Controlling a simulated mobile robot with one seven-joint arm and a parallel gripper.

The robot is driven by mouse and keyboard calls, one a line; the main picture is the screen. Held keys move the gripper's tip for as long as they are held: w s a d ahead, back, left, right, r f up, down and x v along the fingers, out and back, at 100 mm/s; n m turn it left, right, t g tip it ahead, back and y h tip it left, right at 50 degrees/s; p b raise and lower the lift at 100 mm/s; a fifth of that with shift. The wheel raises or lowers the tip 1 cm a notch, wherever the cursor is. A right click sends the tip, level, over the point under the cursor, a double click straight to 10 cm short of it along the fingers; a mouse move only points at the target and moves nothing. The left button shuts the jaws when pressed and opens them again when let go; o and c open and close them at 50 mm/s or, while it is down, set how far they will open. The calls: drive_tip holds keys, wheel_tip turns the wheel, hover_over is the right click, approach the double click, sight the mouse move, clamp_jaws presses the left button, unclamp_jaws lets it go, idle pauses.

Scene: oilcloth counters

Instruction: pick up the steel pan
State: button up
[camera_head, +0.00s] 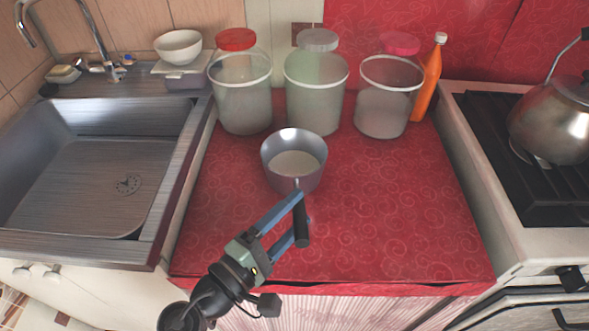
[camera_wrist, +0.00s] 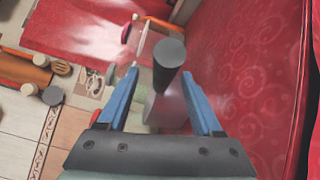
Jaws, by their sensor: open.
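The steel pan (camera_head: 279,178) stands upright on the red counter, in front of the clear canisters. Its inside looks pale, and its dark handle (camera_head: 302,236) points toward the front edge. My gripper (camera_head: 305,207) is open at the handle, with its blue fingers reaching in from the lower left. In the wrist view, the dark handle end (camera_wrist: 169,54) shows between the two spread fingers of my gripper (camera_wrist: 160,73). A grey surface below it may be the pan's body. I cannot tell whether either finger touches the handle.
Three lidded canisters (camera_head: 317,95) and an orange bottle (camera_head: 427,85) stand behind the pan. A sink (camera_head: 85,185) lies left, with a white bowl (camera_head: 178,46) behind it. A stove with a kettle (camera_head: 555,125) is right. The counter right of the pan is clear.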

drive_tip(key=x, duration=0.5)
drive_tip(key=shift+w+f, duration=0.2)
drive_tip(key=shift+c, duration=0.2)
drive_tip(key=shift+a, duration=0.1)
clamp_jaws()
idle(0.9)
drive_tip(key=shift+r, duration=0.25)
